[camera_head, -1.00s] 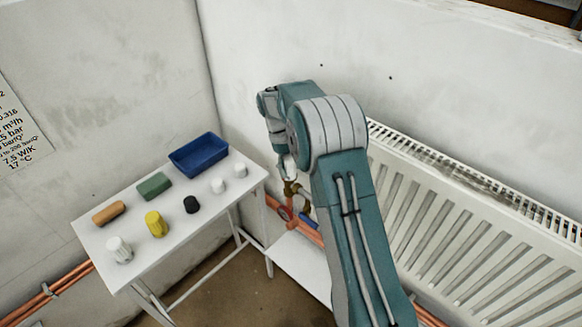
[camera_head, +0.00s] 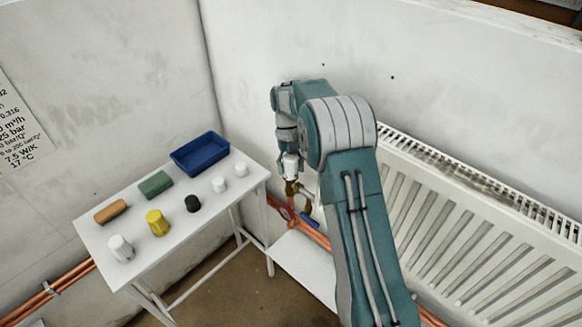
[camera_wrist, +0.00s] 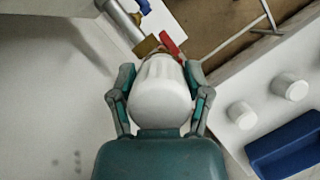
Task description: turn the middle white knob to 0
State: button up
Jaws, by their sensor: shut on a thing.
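A white ribbed knob (camera_wrist: 160,95) sits between the two fingers of my gripper (camera_wrist: 160,80) in the wrist view. The fingers are shut on its sides. In the head view the same white knob (camera_head: 290,166) stands on a brass valve (camera_head: 292,187) by the copper pipes, with my gripper (camera_head: 290,155) around it from above. No number or mark on the knob can be read, so its setting cannot be told. No other white knob on a valve shows, and my arm hides part of the radiator.
A white table (camera_head: 95,236) at the left holds a blue tray (camera_head: 200,153), coloured blocks, a yellow knob, a black knob and white pieces. A white radiator (camera_head: 470,230) is right of my arm. A red handle (camera_wrist: 169,42) lies just beyond the knob.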

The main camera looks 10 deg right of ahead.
aim_at(290, 157)
jog(key=shift+w, duration=0.15)
dwell(0.8)
jog(key=o, duration=1.2)
jog(key=shift+c, duration=0.2)
notch_tip(290, 157, up, 10)
jog(key=shift+a+f, duration=0.1)
